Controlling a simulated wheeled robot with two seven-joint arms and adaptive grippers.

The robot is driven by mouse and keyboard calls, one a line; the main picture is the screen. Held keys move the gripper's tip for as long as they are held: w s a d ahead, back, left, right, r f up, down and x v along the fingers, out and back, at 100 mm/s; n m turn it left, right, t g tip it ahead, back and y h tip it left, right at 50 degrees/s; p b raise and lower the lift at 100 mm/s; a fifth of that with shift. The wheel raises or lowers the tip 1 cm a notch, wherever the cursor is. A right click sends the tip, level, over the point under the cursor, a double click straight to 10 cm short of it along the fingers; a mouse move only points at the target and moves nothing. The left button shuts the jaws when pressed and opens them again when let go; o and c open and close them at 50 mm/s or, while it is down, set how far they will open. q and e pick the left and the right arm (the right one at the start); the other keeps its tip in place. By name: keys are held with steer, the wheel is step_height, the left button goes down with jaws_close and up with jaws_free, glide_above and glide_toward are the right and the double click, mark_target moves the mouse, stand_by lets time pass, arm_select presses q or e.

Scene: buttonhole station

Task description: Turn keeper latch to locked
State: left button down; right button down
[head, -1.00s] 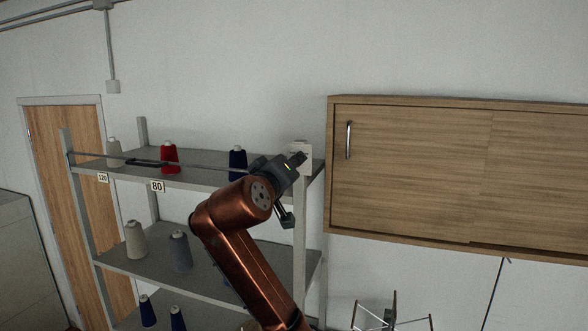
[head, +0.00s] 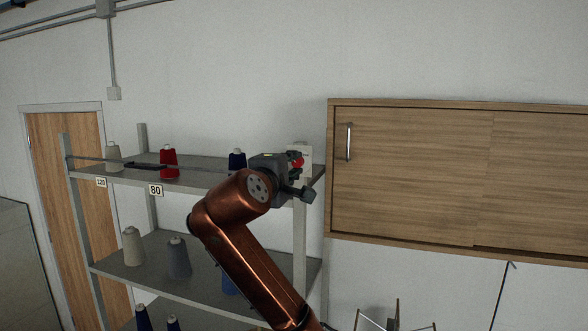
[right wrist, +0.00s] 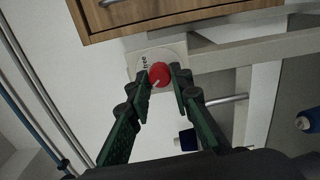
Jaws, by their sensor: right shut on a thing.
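The keeper latch is a red round knob (right wrist: 160,75) with a white pointer mark, on a pale plate (right wrist: 176,52) that reads "free" at its left. The mark points to the lower left in the right wrist view. In the head view the red knob (head: 298,161) shows beside the jaws, in front of the plate (head: 305,152) at the shelf's right post. My right gripper (right wrist: 162,80) has one finger on each side of the knob and is shut on it. My right gripper (head: 295,175) partly hides the latch in the head view. My left gripper is not in view.
A grey shelf (head: 200,176) with thread cones, a red one (head: 168,162) among them, stands left of the latch. A bar (head: 110,160) runs along its top level. A wooden wall cabinet (head: 415,175) is close on the right. Bare wall lies above.

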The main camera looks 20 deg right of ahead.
steer(key=shift+f+n, duration=0.15)
steer(key=shift+n, duration=0.55)
steer(key=c, duration=1.7)
jaws_free()
steer(key=shift+a, duration=0.15)
steer(key=shift+c, duration=0.2)
steer(key=v, duration=1.2)
